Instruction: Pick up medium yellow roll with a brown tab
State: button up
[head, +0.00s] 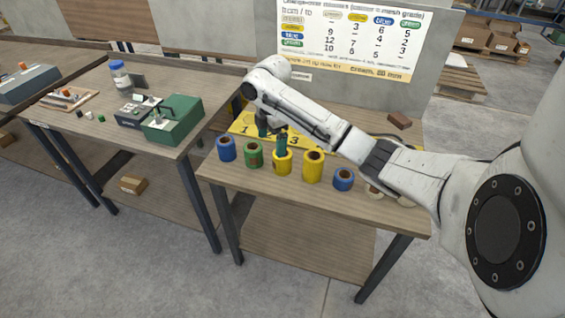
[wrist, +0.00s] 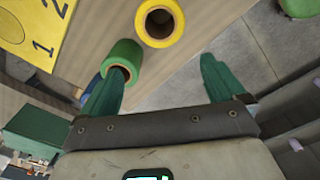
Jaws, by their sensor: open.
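A yellow roll with a dark core (head: 282,166) stands on the table in the head view, just below my gripper (head: 272,133). A taller yellow roll (head: 312,170) stands to its right. A brown tab is too small to make out on either. The green roll also shows in the head view (head: 253,158).
Blue rolls stand at the left (head: 226,152) and right (head: 343,183) of the row, with cream rolls (head: 405,201) farther right, partly behind my arm. A yellow numbered board (head: 238,126) lies behind the row. A brown block (head: 399,121) sits at the back right.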

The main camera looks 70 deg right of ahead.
aim_at(282, 160)
jog(key=shift+s+d+f+p, duration=0.2)
jog(key=shift+s+d+f, duration=0.25)
jog(key=shift+f, duration=1.3)
jog(key=shift+s+d+f+p, duration=0.25)
jog(key=shift+s+d+f, duration=0.2)
jog(key=shift+f, duration=1.35)
jog(key=shift+s+d+f+p, duration=0.2)
jog(key=shift+s+d+f, duration=0.2)
jog(key=shift+f, duration=1.35)
jog(key=shift+w, duration=0.1)
jog(key=shift+c, duration=0.4)
jog(key=c, duration=1.1)
